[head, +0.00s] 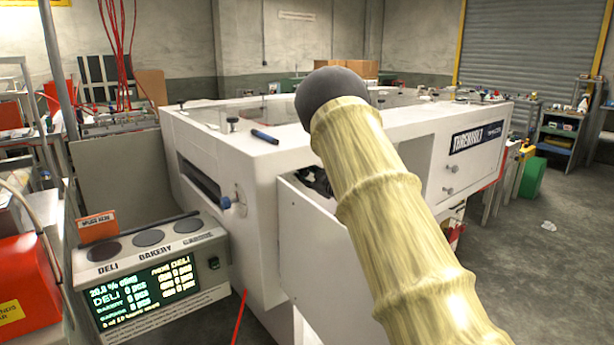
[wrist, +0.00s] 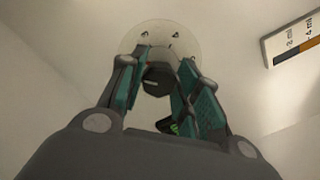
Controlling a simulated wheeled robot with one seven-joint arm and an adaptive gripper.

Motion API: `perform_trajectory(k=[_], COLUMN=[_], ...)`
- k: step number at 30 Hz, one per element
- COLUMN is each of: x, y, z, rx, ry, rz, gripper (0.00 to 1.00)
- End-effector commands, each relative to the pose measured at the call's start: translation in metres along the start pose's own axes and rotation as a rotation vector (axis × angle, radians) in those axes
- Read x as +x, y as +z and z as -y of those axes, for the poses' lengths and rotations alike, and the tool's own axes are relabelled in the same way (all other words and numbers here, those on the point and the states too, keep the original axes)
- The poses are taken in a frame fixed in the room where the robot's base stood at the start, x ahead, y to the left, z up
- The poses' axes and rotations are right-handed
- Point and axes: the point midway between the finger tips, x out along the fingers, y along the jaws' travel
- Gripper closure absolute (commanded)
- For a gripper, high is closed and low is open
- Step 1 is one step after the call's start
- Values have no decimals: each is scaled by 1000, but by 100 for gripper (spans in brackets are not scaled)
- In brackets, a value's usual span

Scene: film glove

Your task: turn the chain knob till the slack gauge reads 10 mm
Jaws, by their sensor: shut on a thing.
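In the wrist view a dark knob (wrist: 157,79) sits in front of a pale round disc on a light wall. My gripper (wrist: 159,68) has its teal-padded fingers on either side of the knob, shut on it. The slack gauge (wrist: 291,40) is at the upper right of the wrist view, tilted, with small marks and an orange band. The frame edge cuts it off, so I cannot tell its reading. In the head view my sleeved arm crosses the front of the white machine (head: 300,150) and hides the knob and gauge.
An open panel (head: 325,265) stands out at the machine's front. A Deli/Bakery display box (head: 150,270) is at the lower left, beside a red box (head: 25,285).

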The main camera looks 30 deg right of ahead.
Motion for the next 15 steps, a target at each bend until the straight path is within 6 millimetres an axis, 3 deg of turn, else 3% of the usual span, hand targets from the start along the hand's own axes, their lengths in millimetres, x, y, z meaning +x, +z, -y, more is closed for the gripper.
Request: perform_trajectory(k=[2,3,6,15], x=[-1,-1,-1,0], y=[2,2,2,0], z=[0,0,0,1], rx=[1,1,1,1], ry=[0,0,0,-1], rz=[3,3,3,1], gripper=[91,66,47,46])
